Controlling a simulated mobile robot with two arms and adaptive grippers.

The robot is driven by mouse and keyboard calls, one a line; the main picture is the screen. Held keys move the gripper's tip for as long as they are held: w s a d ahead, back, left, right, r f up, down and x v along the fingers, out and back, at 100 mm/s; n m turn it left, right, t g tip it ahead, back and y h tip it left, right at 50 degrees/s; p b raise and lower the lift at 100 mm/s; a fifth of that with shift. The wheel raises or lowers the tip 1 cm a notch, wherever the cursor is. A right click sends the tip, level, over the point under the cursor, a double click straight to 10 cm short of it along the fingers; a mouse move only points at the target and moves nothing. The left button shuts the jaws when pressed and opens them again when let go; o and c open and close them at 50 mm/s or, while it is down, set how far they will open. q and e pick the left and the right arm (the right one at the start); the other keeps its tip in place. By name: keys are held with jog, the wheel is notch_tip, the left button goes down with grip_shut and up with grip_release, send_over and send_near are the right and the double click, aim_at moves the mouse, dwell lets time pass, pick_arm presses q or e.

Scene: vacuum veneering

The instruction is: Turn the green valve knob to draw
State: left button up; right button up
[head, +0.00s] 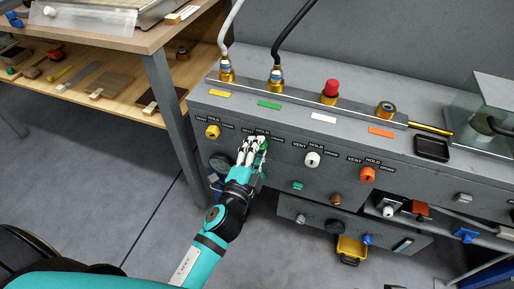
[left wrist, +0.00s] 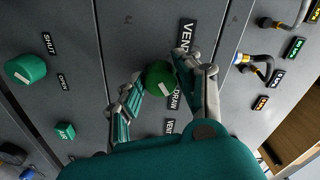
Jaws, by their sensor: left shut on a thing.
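The green valve knob (left wrist: 158,74) is on the grey front panel, between the fingers of my left gripper (left wrist: 157,82) in the left wrist view. My left gripper is shut on it. A white mark shows on the knob's lower right part, on the side of the DRAW label (left wrist: 175,95). A VENT label (left wrist: 186,35) shows above the knob. In the head view my left gripper (head: 254,141) reaches up to the panel, and its fingers hide most of the knob (head: 264,142). My right gripper is not in view.
The yellow knob (head: 212,132) is to the left on the same panel; the white knob (head: 312,159) and orange knob (head: 367,174) are to the right. Hoses (head: 290,33) rise from fittings on top. A larger green knob (left wrist: 26,70) beside SHUT and OPEN labels shows in the wrist view.

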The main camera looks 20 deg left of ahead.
pick_arm(q)
jog(key=shift+m, duration=0.4)
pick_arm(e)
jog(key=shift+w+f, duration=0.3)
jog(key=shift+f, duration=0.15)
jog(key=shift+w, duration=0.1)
pick_arm(q)
jog(key=o, duration=1.1)
jog(key=shift+o, duration=0.2)
jog(key=s, duration=0.7)
jog(key=shift+s, duration=0.25)
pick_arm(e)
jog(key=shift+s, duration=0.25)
pick_arm(q)
jog(key=shift+a, duration=0.1)
